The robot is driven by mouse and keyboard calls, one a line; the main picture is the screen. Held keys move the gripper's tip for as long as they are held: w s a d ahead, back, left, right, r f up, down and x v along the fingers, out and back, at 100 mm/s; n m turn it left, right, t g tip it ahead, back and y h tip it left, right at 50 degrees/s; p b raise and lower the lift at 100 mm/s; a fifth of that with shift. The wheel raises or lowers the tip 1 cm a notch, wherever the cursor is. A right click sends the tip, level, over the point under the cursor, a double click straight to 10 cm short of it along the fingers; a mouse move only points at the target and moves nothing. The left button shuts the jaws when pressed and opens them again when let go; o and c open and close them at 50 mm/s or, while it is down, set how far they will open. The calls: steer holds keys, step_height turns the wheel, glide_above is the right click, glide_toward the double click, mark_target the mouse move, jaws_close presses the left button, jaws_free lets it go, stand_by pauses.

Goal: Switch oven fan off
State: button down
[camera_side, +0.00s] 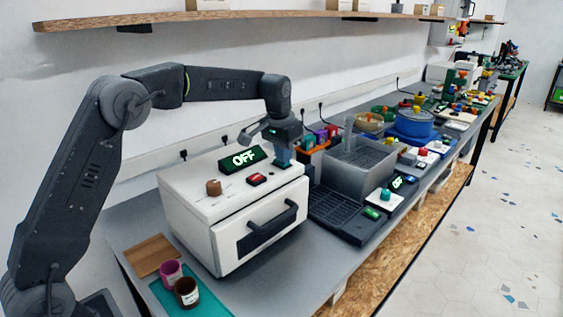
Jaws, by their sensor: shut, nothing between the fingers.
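The white oven (200,200) stands on the grey bench, its door with a black handle (266,228) shut. My gripper (283,161) points down, shut and empty, at the back right of the oven's top. It is to the right of the display and behind the red switch. I cannot tell whether its tips touch the surface, and they hide what is right beneath them.
A grey basin (360,165) and a black ribbed tray (333,212) stand right of the oven. Two cups, one purple (171,272) and one brown (187,291), stand on a teal mat (208,308) at the front left. A wooden shelf (250,18) runs above along the wall.

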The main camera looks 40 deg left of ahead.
steer(key=shift+f, duration=0.15)
steer(key=shift+r, duration=3.5)
steer(key=shift+s+r, duration=0.1)
steer(key=s+d+r+t, duration=0.1)
steer(key=s+d+r, duration=0.15)
steer(key=s, duration=0.75)
steer(key=s+d+r+t, duration=0.1)
steer(key=s+d+r, duration=0.15)
steer(key=s, duration=0.65)
steer(key=s+f+t, duration=0.1)
steer(key=s+f, duration=0.3)
steer(key=s, duration=0.4)
steer(key=s+d+f, duration=0.1)
steer(key=s+f, duration=0.3)
steer(key=s, duration=0.3)
steer(key=shift+s+f+t, duration=0.3)
steer(key=shift+s+t, duration=0.1)
